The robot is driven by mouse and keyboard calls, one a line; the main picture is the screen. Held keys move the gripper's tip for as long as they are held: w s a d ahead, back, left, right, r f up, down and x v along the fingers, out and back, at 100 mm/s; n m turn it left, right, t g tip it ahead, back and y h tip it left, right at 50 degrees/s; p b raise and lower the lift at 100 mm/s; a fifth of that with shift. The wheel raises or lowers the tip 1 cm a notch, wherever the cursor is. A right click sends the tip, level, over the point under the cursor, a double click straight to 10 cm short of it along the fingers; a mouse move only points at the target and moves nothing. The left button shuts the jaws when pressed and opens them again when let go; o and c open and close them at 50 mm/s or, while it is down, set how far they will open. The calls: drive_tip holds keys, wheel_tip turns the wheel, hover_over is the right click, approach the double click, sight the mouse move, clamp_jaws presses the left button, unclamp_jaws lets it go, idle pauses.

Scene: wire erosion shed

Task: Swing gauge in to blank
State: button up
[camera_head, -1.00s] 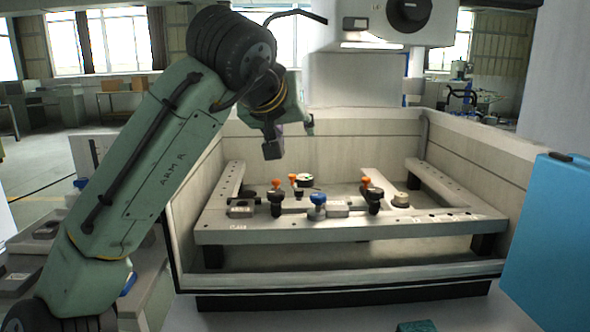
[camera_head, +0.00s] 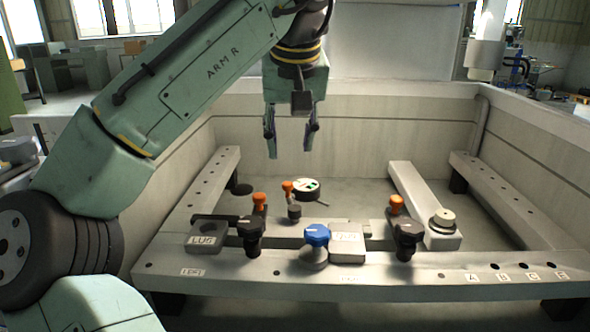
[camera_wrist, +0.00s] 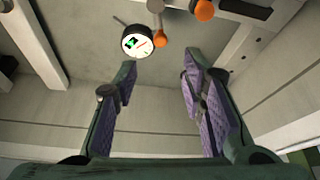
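The gauge (camera_head: 306,189) is a round black dial with a white face, low behind the front rail; a thin stem sticks out of its side. It also shows in the wrist view (camera_wrist: 138,41), beyond my fingertips. An orange knob (camera_head: 288,187) stands beside the gauge on a dark post. A pale block (camera_head: 347,246), perhaps the blank, lies on the rail just right of a blue knob (camera_head: 317,236); I cannot be sure that it is the blank. My gripper (camera_head: 290,150) points down, open and empty, above and slightly left of the gauge, apart from it.
Black clamps with orange handles stand at left (camera_head: 250,232) and right (camera_head: 405,236). A block marked LUG (camera_head: 207,238) lies at left. The tank walls (camera_head: 390,125) enclose the frame; the space behind the gauge is free.

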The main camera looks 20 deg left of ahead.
sight(288, 184)
drive_tip(key=x, duration=1)
drive_tip(key=shift+s+f, duration=0.1)
drive_tip(key=shift+f, duration=0.05)
drive_tip(key=shift+c, duration=0.2)
clamp_jaws()
idle(0.3)
